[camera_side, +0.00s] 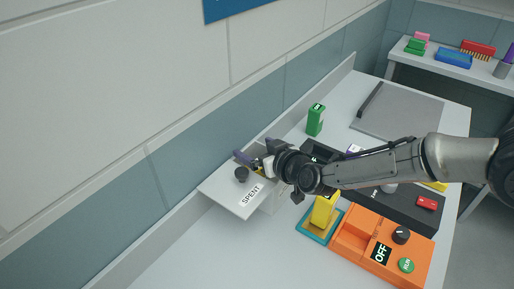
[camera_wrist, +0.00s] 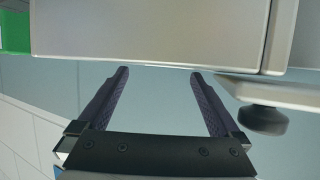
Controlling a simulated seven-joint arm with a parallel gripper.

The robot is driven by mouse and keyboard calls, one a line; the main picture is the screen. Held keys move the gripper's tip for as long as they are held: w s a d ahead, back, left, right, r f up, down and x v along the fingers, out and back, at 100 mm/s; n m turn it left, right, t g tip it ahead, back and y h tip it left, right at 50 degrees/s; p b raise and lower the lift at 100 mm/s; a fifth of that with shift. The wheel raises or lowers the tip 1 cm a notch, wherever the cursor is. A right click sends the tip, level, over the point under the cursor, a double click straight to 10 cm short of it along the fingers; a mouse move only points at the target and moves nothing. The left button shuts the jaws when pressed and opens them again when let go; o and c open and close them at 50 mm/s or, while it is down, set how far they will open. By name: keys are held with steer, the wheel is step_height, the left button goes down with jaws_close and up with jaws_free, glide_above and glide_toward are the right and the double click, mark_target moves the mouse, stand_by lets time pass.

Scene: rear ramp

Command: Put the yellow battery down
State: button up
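A yellow block (camera_side: 325,208), which looks like the yellow battery, stands upright on a teal-edged pad (camera_side: 311,232) in the side view. It is below and apart from my gripper (camera_side: 246,158), which is over by the grey box marked SPENT. In the wrist view my gripper (camera_wrist: 160,73) has its two purple fingers spread wide, with nothing between them. The SPENT box's lid (camera_side: 232,197) has a dark knob (camera_side: 242,174), also visible in the wrist view (camera_wrist: 264,119).
An orange unit (camera_side: 371,243) with an OFF label stands right of the pad. A dark tray (camera_side: 397,208) lies behind it, partly hidden by my arm. A green block (camera_side: 316,120) stands near the wall. The front left of the bench is clear.

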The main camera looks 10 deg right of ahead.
steer(key=shift+r, duration=0.1)
steer(key=r+v, duration=0.1)
steer(key=v, duration=1.1)
steer(key=shift+a+r, duration=0.1)
